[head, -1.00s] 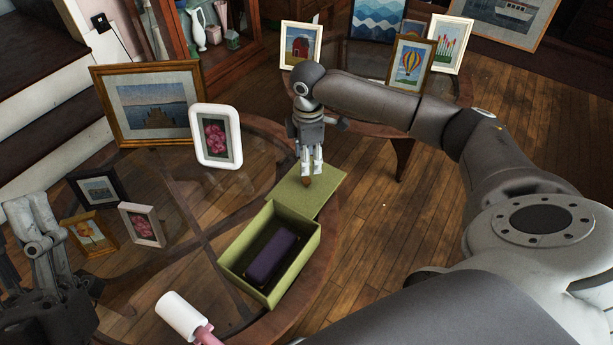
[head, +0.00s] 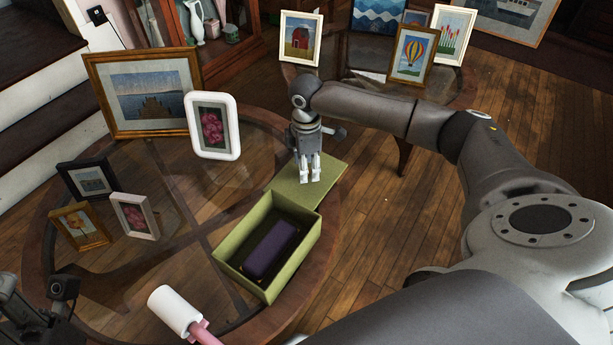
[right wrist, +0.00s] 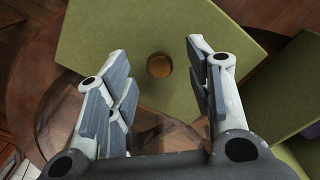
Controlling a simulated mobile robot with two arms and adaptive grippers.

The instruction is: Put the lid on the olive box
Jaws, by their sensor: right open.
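The lid (head: 328,187) is a flat green panel lying beside the far end of the olive box (head: 240,281) on the round table. In the right wrist view the lid (right wrist: 105,35) shows a round brown knob (right wrist: 159,65). The box is open on top and holds a dark purple block (head: 270,250). My right gripper (head: 309,181) points down over the lid, fingers apart. In the right wrist view the knob lies between the open fingers (right wrist: 152,62), and nothing is held. My left gripper (head: 35,315) is partly in view at the bottom left, its fingers unclear.
A white cylinder with a pink handle (head: 175,310) is near the box. Several picture frames stand on the table, including a white one (head: 233,135) and a large wooden one (head: 90,85). More frames stand on a second table behind. Wooden floor (head: 430,210) lies right of the table.

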